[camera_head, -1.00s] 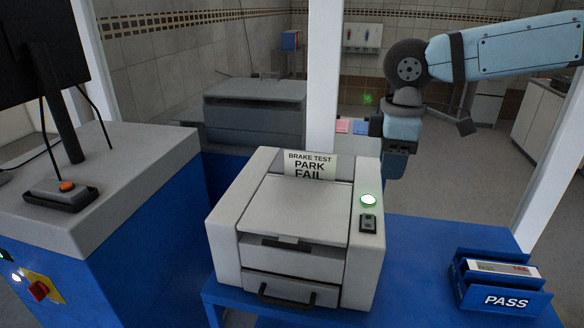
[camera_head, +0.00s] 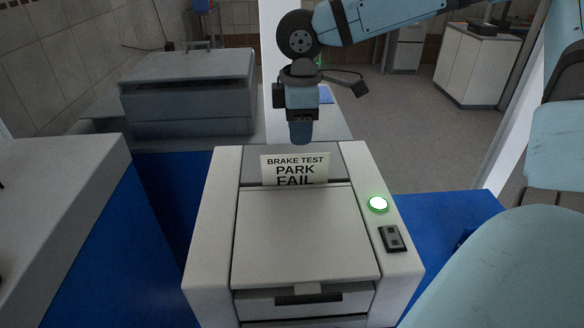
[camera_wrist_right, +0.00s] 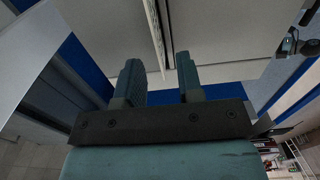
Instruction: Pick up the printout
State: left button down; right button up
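The printout (camera_head: 294,169) is a white sheet reading "BRAKE TEST PARK FAIL". It stands up out of the slot at the back of the grey-white printer (camera_head: 300,235), its lower part hidden inside. My right gripper (camera_head: 300,135) hangs pointing down just above and behind the printout's top edge in the head view. In the right wrist view my right gripper (camera_wrist_right: 160,72) shows two fingers spread apart with nothing clamped between them. A thin slot-like line lies beyond the gap; I cannot tell if the sheet's edge is there. My left gripper is out of view.
The printer has a lit green round button (camera_head: 378,204) and a small dark switch panel (camera_head: 392,238) at its right. It stands on a blue table (camera_head: 450,215). A dark grey machine (camera_head: 188,95) stands behind left, and a grey-topped blue cabinet (camera_head: 60,185) at left.

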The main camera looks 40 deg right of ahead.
aim_at(295, 167)
jog(key=f, duration=0.6)
jog(key=w+f, duration=0.1)
jog(key=f, duration=0.2)
jog(key=shift+f+p, duration=0.3)
jog(key=shift+s+r, duration=0.1)
jog(key=shift+c, duration=1)
grip_shut()
